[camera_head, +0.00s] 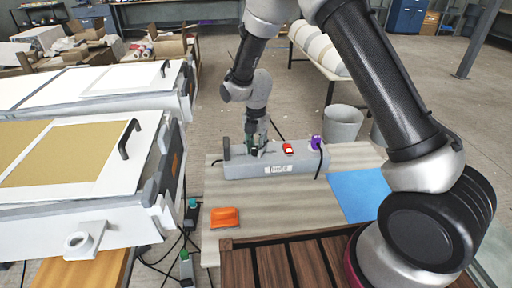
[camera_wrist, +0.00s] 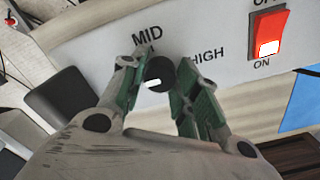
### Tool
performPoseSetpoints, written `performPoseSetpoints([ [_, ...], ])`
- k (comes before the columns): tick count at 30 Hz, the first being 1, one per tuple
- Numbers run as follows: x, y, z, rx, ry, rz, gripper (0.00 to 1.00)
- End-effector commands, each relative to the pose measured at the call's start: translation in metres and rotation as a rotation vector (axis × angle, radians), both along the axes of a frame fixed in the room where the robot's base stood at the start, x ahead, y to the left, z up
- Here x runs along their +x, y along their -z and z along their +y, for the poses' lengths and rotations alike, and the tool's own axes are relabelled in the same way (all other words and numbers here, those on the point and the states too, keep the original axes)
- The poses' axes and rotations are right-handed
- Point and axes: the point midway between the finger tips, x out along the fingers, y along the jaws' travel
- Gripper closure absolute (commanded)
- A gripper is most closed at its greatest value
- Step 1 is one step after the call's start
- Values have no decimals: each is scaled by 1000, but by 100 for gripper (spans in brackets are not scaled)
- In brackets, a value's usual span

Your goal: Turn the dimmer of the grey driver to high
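The grey driver (camera_head: 290,163) is a long grey box on the light board, with a label on its front. In the wrist view its face (camera_wrist: 225,55) carries MID and HIGH lettering around a dark round dimmer knob (camera_wrist: 162,72). The knob's white mark is on its lower left side, away from HIGH. Any lettering to the left is hidden by a finger. My gripper (camera_wrist: 160,76) has its green-padded fingers on both sides of the knob, close against it. In the head view my gripper (camera_head: 257,148) is at the driver's left part.
A red rocker switch (camera_wrist: 269,35) with ON lettering is right of the knob. A purple part (camera_head: 316,142) is at the driver's right end. An orange piece (camera_head: 225,217) and a blue sheet (camera_head: 358,194) lie on the board.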

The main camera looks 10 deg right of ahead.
Motion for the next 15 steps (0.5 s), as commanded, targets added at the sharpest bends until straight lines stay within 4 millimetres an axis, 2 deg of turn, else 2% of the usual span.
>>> performPoseSetpoints([
  [1,0,0,0,0,0,0,84],
  [3,0,0,0,0,0,0,94],
  [15,0,0,0,0,62,0,94],
])
